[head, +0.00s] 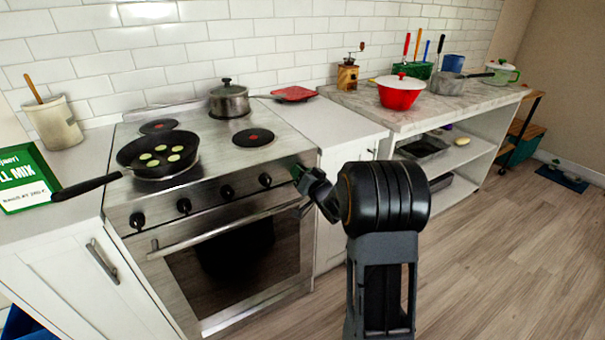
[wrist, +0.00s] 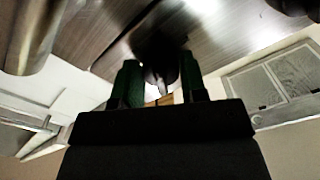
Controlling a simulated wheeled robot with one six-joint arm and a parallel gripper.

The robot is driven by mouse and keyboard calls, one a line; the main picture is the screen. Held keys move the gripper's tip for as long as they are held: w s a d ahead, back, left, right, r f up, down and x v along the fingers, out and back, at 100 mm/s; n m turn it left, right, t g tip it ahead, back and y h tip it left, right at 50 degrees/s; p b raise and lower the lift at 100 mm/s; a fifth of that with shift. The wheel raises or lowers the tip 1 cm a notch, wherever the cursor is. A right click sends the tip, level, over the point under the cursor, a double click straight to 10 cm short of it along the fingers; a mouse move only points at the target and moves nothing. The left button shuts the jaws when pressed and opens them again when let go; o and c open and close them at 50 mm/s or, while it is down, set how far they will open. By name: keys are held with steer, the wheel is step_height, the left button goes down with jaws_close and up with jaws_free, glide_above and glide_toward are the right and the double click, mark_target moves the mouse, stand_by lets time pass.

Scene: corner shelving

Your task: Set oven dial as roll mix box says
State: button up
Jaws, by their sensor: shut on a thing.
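The green and white roll mix box (head: 27,180) stands at the left edge of the head view, partly cut off. Its large letters read "LL MIX"; the small line below is too small to read surely. The oven (head: 215,250) has a row of black dials on its front panel. My gripper (head: 298,173) is at the right end of this row. In the wrist view my gripper (wrist: 160,78) has its green fingers on either side of a dark dial (wrist: 155,48) and is shut on it. The dial's pointer and marks cannot be read.
A black frying pan (head: 158,152) with food slices and a lidded pot (head: 229,101) stand on the stove. The oven handle (head: 230,232) runs below the dials. A red pot (head: 400,92) stands on the right counter.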

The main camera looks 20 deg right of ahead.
steer(key=o, duration=0.9)
steer(key=shift+s, duration=0.15)
steer(key=shift+s+d+p, duration=0.15)
steer(key=shift+s+d, duration=0.1)
steer(key=shift+s, duration=2)
steer(key=shift+s+d+p, duration=0.15)
steer(key=shift+s+d, duration=0.15)
steer(key=shift+s, duration=1.95)
steer(key=shift+s+d+p, duration=0.15)
steer(key=shift+s+d, duration=0.1)
steer(key=shift+s, duration=2)
steer(key=shift+f, duration=0.1)
